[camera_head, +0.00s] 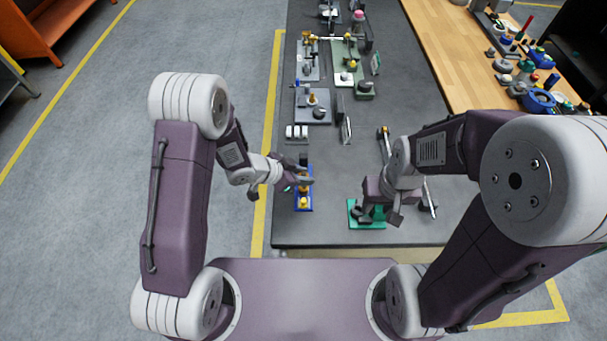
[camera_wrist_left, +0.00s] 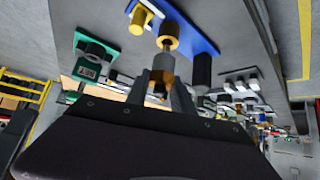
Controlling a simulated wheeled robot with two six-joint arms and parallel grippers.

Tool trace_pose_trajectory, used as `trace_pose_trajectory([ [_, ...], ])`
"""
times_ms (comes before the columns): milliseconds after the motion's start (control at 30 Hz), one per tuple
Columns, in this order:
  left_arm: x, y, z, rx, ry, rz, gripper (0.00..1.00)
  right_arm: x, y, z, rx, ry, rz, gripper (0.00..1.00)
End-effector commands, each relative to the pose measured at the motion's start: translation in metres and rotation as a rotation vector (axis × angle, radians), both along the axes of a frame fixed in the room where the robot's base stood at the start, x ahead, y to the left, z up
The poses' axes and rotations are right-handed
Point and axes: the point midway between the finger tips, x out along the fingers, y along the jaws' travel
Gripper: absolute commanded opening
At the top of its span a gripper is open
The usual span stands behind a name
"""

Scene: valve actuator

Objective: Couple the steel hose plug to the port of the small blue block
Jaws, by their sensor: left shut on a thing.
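The small blue block (camera_head: 309,207) lies near the left edge of the grey table and also shows at the top of the left wrist view (camera_wrist_left: 203,38). On it is a brass-yellow round port (camera_wrist_left: 168,30), beside a yellow knob (camera_wrist_left: 139,22) and a black cylinder (camera_wrist_left: 202,72). My left gripper (camera_head: 302,180) is over the block's far part. In the left wrist view its fingers (camera_wrist_left: 161,88) are shut on the steel hose plug (camera_wrist_left: 161,66), which has a brass-coloured collar. The plug lines up with the port; whether it is seated I cannot tell. My right gripper (camera_head: 383,207) is above a green plate; its jaw opening is unclear.
The green plate (camera_head: 366,223) with dark parts is right of the blue block. A grey plate (camera_head: 315,106) with fittings and an upright panel (camera_head: 346,130) stand farther back. A wooden bench (camera_head: 440,45) holds several parts. Bare table lies between the blue and green plates.

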Motion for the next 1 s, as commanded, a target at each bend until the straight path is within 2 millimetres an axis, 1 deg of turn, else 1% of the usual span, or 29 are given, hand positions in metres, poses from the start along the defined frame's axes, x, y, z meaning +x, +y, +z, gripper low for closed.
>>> trace_pose_trajectory([
  [1000,0.000,0.000,-0.026,-0.001,-0.001,0.001,0.00,0.000,0.000,-0.020,0.000,0.000,0.000,0.36],
])
